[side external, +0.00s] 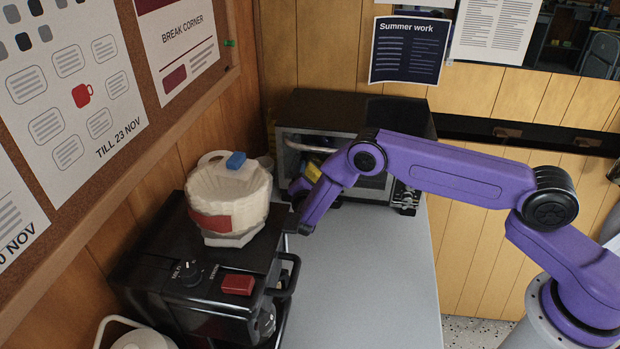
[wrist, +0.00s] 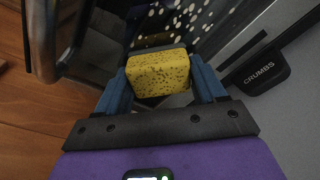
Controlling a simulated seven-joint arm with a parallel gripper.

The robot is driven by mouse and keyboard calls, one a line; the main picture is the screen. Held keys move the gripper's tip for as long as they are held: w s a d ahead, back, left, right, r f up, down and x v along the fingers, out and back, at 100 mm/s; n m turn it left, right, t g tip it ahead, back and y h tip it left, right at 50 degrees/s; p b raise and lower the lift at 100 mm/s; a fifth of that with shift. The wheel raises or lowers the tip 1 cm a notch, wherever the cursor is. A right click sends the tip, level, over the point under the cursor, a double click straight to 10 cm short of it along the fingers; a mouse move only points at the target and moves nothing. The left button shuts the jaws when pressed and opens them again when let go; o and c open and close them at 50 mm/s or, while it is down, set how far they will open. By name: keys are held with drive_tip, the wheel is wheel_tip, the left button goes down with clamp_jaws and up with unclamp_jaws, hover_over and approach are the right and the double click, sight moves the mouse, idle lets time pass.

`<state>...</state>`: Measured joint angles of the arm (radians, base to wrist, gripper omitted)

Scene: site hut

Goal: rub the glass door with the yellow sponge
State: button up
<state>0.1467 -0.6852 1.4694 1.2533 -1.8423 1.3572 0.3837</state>
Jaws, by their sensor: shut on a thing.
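The yellow sponge (wrist: 158,73) is speckled with dark pores and sits between the two blue fingers of my gripper (wrist: 160,80) in the wrist view. My gripper is shut on it. The oven's dark glass door (wrist: 175,22), dotted with pale specks, is just beyond the sponge. I cannot tell whether the sponge touches the glass. In the side view the black oven (side external: 370,108) stands at the back of the counter. My gripper (side external: 309,178) is in front of its door, and only a little yellow of the sponge (side external: 314,168) shows there.
A metal handle (wrist: 42,42) is close on the left in the wrist view. A black tab marked CRUMBS (wrist: 262,74) is on the right. A black machine (side external: 190,265) with a white paper-like stack (side external: 228,195) stands left of my gripper. The grey counter (side external: 365,280) in front is clear.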

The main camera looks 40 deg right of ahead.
drive_tip(key=s+d, duration=0.8)
drive_tip(key=d, duration=0.1)
drive_tip(key=shift+s, duration=0.3)
idle(1.0)
drive_tip(key=shift+a, duration=0.1)
drive_tip(key=shift+w+a, duration=1.4)
drive_tip(key=shift+a, duration=0.25)
drive_tip(key=shift+w+a+r, duration=0.1)
drive_tip(key=shift+w+a, duration=1.2)
drive_tip(key=shift+w, duration=0.25)
drive_tip(key=shift+w+a, duration=1.3)
drive_tip(key=shift+w, duration=0.2)
drive_tip(key=shift+r, duration=0.45)
drive_tip(key=shift+s+d+f, duration=0.1)
drive_tip(key=shift+s+d, duration=1.3)
drive_tip(key=shift+s, duration=0.25)
drive_tip(key=s+d, duration=0.5)
drive_tip(key=shift+s+d, duration=0.2)
drive_tip(key=shift+d, duration=0.1)
